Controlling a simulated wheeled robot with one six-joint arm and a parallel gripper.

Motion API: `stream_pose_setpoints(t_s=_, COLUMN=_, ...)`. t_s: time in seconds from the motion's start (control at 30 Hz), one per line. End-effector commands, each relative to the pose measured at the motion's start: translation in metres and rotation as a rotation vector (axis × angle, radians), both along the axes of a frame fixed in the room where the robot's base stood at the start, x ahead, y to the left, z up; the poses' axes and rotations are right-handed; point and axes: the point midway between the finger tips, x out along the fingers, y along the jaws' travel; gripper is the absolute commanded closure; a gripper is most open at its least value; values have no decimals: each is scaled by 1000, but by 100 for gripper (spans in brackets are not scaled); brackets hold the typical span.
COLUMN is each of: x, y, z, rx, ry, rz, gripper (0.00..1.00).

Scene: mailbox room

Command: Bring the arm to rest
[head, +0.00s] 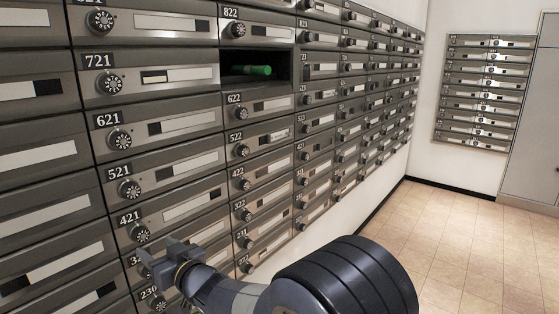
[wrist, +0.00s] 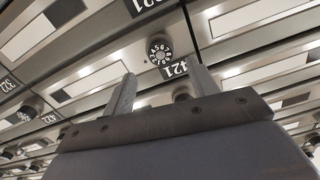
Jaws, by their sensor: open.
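My gripper (head: 166,257) is in front of the lower mailboxes in the head view, near the box marked 421. Its jaws are open and hold nothing. In the wrist view my gripper (wrist: 163,92) shows two separate fingers pointing up toward the mailbox fronts, with a round dial (wrist: 160,51) beyond them. I cannot tell whether the fingers touch the fronts. My arm reaches in from the bottom of the head view.
A wall of grey mailboxes (head: 170,127) fills the left. One compartment stands open with a green cylinder (head: 250,70) inside. A second mailbox panel (head: 485,90) hangs on the far wall beside a grey door (head: 533,120). The tiled floor (head: 460,240) at right is clear.

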Motion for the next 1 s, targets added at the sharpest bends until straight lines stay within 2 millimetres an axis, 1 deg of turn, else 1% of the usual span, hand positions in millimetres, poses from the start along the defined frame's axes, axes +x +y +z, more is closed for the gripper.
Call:
stream_pose_setpoints(t_s=0.03, x=5, y=8, z=-1, rx=0, ry=0, rz=2, gripper=44)
stream_pose_setpoints(t_s=0.1, x=12, y=16, z=-1, rx=-1, ry=1, rz=1, gripper=44)
stream_pose_setpoints(t_s=0.37, x=36, y=47, z=0, rx=0, ry=-1, rz=1, gripper=44)
stream_pose_setpoints(t_s=1.0, x=36, y=45, z=-1, rx=-348, ry=-438, rz=0, gripper=44)
